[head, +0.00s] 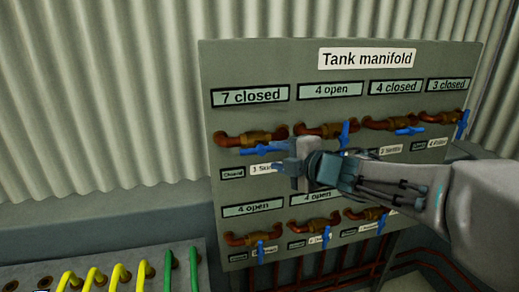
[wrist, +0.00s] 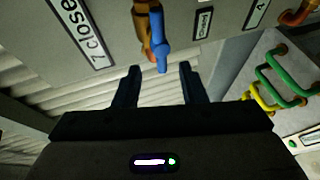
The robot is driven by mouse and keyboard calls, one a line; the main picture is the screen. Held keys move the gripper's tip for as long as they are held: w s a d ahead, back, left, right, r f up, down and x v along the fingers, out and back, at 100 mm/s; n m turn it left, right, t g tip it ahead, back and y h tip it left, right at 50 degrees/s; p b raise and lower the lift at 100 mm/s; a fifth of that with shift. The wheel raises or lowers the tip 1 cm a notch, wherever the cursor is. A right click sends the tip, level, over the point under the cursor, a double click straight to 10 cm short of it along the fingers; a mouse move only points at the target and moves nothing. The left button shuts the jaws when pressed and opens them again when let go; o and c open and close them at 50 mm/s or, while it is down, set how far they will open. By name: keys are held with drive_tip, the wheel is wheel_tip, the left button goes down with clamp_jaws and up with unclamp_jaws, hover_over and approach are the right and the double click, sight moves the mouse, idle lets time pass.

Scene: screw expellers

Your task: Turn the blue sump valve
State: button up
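The valve at the upper left of the Tank manifold panel has a blue handle (head: 259,150) lying roughly level under a copper pipe (head: 236,138). The display above it (head: 250,96) reads "7 closed". Its name label (head: 262,169) is partly hidden by my gripper and seems to start with "Su". My gripper (head: 283,154) is at the right end of this handle. In the wrist view my gripper (wrist: 158,70) has its two fingers apart, with the blue handle's end (wrist: 160,48) between the fingertip lines. I cannot tell whether they touch it.
Other blue-handled valves stand close by, such as the upper second one (head: 345,132) and the lower left one (head: 261,250). My arm covers part of the panel's right half. A grey board with yellow and green hoses (head: 120,274) is at the lower left.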

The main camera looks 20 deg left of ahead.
sight(260, 151)
drive_tip(key=x, duration=0.8)
drive_tip(key=shift+w+a+f+p, duration=0.1)
drive_tip(key=shift+w+a+p, duration=0.1)
drive_tip(key=shift+a+p, duration=0.15)
clamp_jaws()
